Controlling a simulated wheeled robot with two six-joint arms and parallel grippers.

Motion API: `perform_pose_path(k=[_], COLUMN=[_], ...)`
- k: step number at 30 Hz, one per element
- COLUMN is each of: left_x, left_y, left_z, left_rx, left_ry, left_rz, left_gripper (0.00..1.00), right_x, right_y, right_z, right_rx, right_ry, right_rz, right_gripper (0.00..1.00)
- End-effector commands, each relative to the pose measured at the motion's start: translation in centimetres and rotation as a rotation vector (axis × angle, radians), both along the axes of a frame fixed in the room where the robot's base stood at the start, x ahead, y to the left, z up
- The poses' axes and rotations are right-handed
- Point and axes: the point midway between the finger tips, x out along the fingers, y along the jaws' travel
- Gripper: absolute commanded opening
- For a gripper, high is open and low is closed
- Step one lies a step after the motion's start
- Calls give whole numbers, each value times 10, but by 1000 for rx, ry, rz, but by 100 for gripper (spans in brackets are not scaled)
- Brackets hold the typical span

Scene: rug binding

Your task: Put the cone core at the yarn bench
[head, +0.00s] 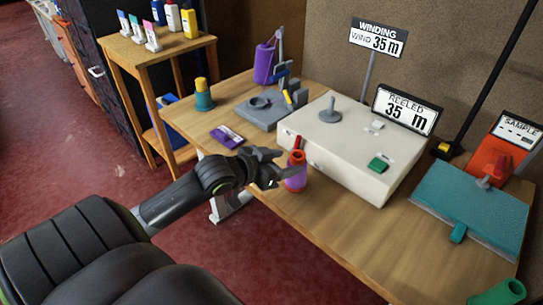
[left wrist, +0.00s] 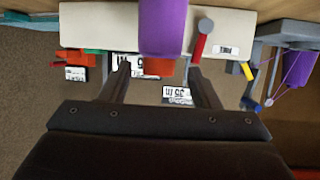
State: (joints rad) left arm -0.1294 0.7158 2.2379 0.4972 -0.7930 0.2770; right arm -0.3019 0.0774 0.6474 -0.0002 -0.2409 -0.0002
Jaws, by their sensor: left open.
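A purple cone core with an orange top (head: 295,178) stands upright on the wooden yarn bench (head: 345,235), by the front of a cream winding machine. My left gripper (head: 276,167) is open and reaches in from the left, right beside the core. In the left wrist view, which appears upside down, the purple core (left wrist: 163,28) shows between the open fingers (left wrist: 160,72), toward the top of the picture. I cannot tell whether the fingers touch it. My right gripper is not in view.
The cream machine (head: 345,150) stands behind the core, with a sign reading 35 m (head: 407,110). The front bench strip is clear.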

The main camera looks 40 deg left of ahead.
Motion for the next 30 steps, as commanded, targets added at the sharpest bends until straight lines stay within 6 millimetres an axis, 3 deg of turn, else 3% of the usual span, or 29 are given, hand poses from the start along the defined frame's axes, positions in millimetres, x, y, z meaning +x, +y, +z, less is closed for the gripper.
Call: perform_pose_path(k=[3, 10, 30], left_x=[-19, -37, -41], left_y=[4, 8, 8], left_z=[9, 16, 17], left_rx=[5, 1, -1], left_ry=[3, 2, 1], left_rz=[-4, -1, -1], left_gripper=[56, 56, 56], right_x=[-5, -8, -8], right_y=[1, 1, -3], right_z=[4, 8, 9], right_rx=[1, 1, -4], right_ry=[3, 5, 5], right_rz=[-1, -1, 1], right_gripper=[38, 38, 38])
